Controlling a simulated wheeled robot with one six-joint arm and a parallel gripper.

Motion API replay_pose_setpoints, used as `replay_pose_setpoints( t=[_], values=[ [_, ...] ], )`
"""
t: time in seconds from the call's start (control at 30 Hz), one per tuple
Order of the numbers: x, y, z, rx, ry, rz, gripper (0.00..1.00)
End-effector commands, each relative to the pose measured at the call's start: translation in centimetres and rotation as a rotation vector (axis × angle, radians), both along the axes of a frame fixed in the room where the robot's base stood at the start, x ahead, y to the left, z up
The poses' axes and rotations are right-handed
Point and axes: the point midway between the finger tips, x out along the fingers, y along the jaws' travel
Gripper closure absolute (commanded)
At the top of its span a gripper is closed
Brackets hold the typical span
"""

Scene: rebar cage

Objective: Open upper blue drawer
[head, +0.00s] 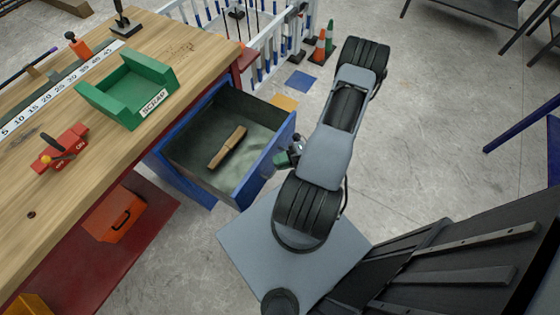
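The upper blue drawer (264,163) is pulled out from the right end of the wooden workbench. Its inside shows from above, and a small wooden piece (227,147) lies on its floor. My gripper (286,157) is at the outer side of the drawer's front panel, close to its middle. The gripper is small in the picture and partly hidden by my own arm. I cannot tell whether its fingers are closed on a handle. No lower drawer can be made out clearly.
On the workbench (190,45) stand a green scrap bin (127,90), a red switch block (62,147) and a ruler strip. An orange toolbox (115,214) sits on the red lower shelf. A white railing and traffic cones (319,48) stand behind.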

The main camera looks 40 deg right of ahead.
Motion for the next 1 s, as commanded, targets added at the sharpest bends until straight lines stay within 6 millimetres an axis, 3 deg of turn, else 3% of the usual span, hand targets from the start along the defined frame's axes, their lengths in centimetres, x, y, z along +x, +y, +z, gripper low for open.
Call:
replay_pose_setpoints(
  t=[0.27,0.7,1.0],
  values=[
    [-0.3,-0.8,0.1,-0.001,-0.001,-0.003,0.77],
    [-3.7,-8.3,1.2,-0.004,-0.001,-0.004,0.77],
    [-5.3,-11.7,1.7,-0.001,0.000,-0.001,0.77]
  ],
)
